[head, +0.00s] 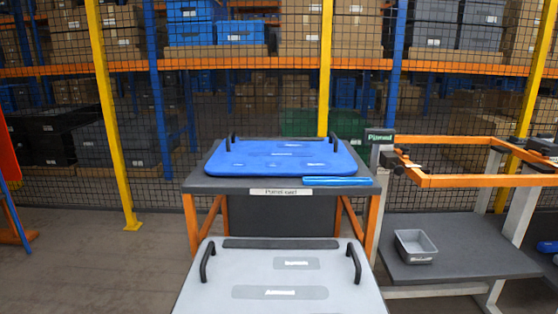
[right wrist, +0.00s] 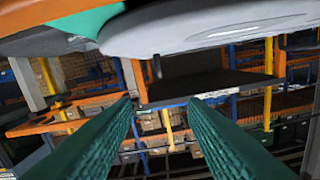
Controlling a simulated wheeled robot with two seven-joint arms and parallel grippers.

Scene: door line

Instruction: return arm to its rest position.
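My right gripper (right wrist: 160,101) shows in the right wrist view as two green ribbed fingers reaching in from the lower corners. The fingers are apart, with nothing between them. The picture there is strongly tilted or turned over. Neither gripper nor arm shows in the head view, and my left gripper is in no view.
A blue panel (head: 282,157) with two black handles lies on a dark table (head: 214,185). A grey panel (head: 240,270) with black handles is close in front. An orange frame (head: 465,181) and grey bin (head: 415,246) stand right. Floor at left (head: 90,260) is clear.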

